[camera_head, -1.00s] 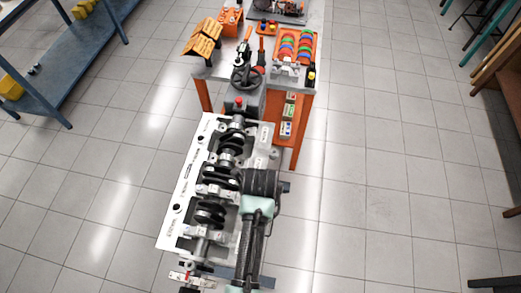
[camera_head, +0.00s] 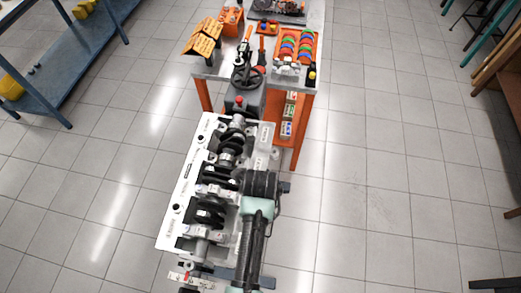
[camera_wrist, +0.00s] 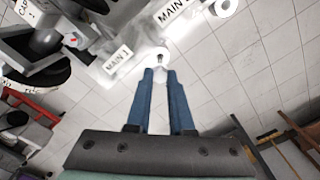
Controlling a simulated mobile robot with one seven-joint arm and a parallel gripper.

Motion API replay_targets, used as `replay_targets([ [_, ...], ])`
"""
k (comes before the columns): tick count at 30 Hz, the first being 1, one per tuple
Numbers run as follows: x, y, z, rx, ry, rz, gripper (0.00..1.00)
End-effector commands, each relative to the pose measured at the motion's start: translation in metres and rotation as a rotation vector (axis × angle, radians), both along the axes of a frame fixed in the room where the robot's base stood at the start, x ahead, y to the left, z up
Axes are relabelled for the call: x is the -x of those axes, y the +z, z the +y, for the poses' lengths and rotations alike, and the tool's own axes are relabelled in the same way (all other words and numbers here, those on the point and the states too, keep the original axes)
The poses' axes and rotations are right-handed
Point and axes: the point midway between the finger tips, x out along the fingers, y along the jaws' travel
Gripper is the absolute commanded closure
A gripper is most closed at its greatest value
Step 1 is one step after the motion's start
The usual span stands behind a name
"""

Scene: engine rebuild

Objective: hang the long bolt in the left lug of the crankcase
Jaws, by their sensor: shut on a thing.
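The crankcase (camera_head: 172,228) is a long pale block with the dark crankshaft (camera_head: 212,190) along its middle. My gripper (camera_wrist: 160,73) shows in the wrist view with two blue fingers, shut on the long bolt (camera_wrist: 161,61). Only a small grey bit of the bolt shows at the fingertips; the rest is hidden. The tips are at a pale round lug (camera_wrist: 151,58) beside the "MAIN 1" label (camera_wrist: 118,62). I cannot tell whether the bolt is inside the lug's hole. In the head view my arm covers the fingers and the bolt.
A second pale round lug (camera_wrist: 225,8) lies at the top of the wrist view. An orange-framed workbench (camera_head: 298,160) with parts and trays stands beyond the crankcase. A blue shelf (camera_head: 95,55) is at the far left. Tiled floor to the right is open.

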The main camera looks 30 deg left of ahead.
Motion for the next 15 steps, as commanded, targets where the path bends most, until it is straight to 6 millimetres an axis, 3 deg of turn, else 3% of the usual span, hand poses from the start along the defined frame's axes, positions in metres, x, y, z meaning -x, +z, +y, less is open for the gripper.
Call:
replay_targets([
  [15, -0.0004, -0.0081, 0.0001, 0.0, 0.0, -0.001, 1.0],
])
